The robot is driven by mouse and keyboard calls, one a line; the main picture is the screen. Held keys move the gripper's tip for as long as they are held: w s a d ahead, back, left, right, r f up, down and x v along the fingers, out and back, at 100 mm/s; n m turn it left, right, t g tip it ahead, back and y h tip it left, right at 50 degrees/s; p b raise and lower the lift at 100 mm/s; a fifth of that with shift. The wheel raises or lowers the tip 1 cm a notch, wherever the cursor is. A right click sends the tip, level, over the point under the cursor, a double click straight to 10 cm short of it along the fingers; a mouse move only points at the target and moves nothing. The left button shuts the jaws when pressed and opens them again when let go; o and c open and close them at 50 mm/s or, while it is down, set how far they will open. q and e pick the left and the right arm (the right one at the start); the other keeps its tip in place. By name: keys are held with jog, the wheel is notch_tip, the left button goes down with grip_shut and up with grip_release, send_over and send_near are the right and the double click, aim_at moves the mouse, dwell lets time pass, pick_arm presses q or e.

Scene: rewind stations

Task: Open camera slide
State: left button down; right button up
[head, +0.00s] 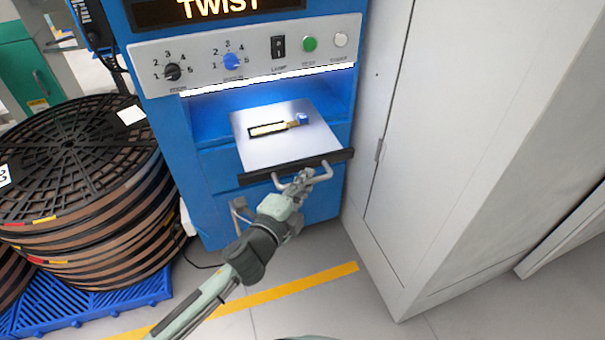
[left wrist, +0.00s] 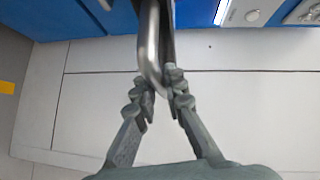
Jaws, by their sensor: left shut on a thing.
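The camera slide (head: 283,141) is a light metal tray standing out from the lit recess of the blue machine (head: 221,176). Its dark front edge (head: 262,176) carries a bent metal handle (head: 318,178). A small item with a blue end (head: 302,119) and a dark-framed strip lies on the slide. My left gripper (head: 300,181) is at the handle, below the slide's front edge. In the left wrist view, its fingers (left wrist: 160,95) are closed around the handle bar (left wrist: 149,45). My right gripper is in neither view.
A white cabinet (head: 440,130) stands close on the right of the machine. Stacked black reels (head: 75,165) sit on a blue pallet (head: 95,298) at the left. Knobs and buttons line the panel (head: 200,52) above the recess. Floor with a yellow line (head: 300,285) is open in front.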

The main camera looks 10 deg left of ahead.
pick_arm(q)
jog(key=c, duration=1.6)
grip_release()
jog(key=shift+o, duration=0.2)
jog(key=v, duration=1.2)
jog(key=shift+f, duration=0.1)
jog(key=s+a+f+n+g+y, duration=0.2)
jog(key=a+f+n+g+y, duration=0.35)
jog(key=a+f+n, duration=0.5)
jog(key=s+a+f+n+g, duration=0.1)
jog(key=s+f+n+g, duration=0.5)
jog(key=s+f, duration=0.4)
jog(key=shift+s+a+f+n+g+h, duration=0.35)
jog(key=shift+s+g, duration=0.15)
jog(key=shift+g, duration=0.25)
